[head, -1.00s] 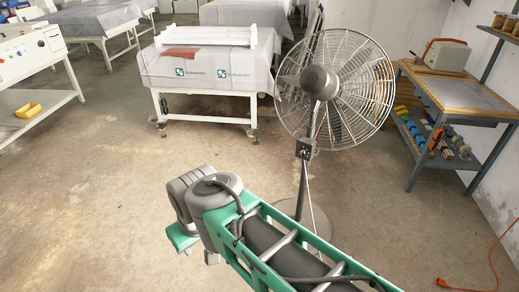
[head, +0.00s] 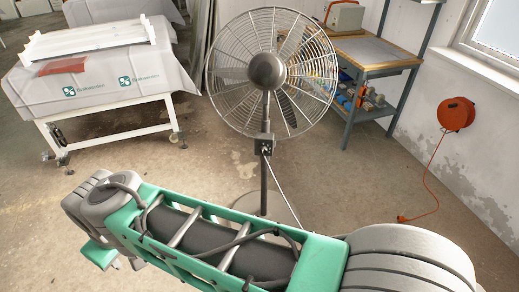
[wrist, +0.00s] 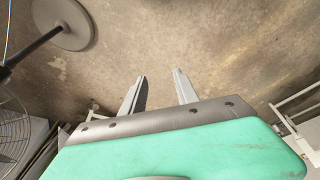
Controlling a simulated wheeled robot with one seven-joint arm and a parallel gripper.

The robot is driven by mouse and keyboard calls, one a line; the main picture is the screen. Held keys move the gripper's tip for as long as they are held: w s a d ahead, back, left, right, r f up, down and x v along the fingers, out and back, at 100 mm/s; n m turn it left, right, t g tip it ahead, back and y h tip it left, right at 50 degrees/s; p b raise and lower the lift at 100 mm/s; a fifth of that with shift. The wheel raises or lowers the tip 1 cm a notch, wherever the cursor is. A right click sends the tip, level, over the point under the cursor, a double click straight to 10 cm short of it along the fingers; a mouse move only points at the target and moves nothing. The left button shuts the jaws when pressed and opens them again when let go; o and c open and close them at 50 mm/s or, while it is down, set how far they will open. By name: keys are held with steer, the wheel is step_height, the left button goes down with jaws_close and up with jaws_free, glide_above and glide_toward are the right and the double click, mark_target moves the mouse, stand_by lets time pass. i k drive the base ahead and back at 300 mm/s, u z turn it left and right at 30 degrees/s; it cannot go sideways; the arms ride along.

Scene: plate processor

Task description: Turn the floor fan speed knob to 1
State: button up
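The floor fan (head: 267,71) stands upright beyond my arm in the head view, with a round wire cage, a grey hub and a pole. A small dark control box (head: 264,143) sits on the pole below the cage. The speed knob and its setting are too small to make out. The wrist view shows the fan's round base (wrist: 62,22), its pole and part of the cage at the left. My gripper (wrist: 160,75) is open and empty over bare floor, apart from the fan. In the head view its fingers are mostly hidden behind my arm.
A covered table (head: 105,88) with a white frame stands at the left. A workbench (head: 375,55) stands behind the fan at the right. An orange cable reel (head: 457,114) hangs on the wall, its cord reaching the floor. Floor around the fan is mostly clear.

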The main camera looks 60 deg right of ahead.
mark_target(263, 150)
steer(key=z, duration=0.5)
steer(key=i, duration=0.85)
steer(key=z, duration=0.55)
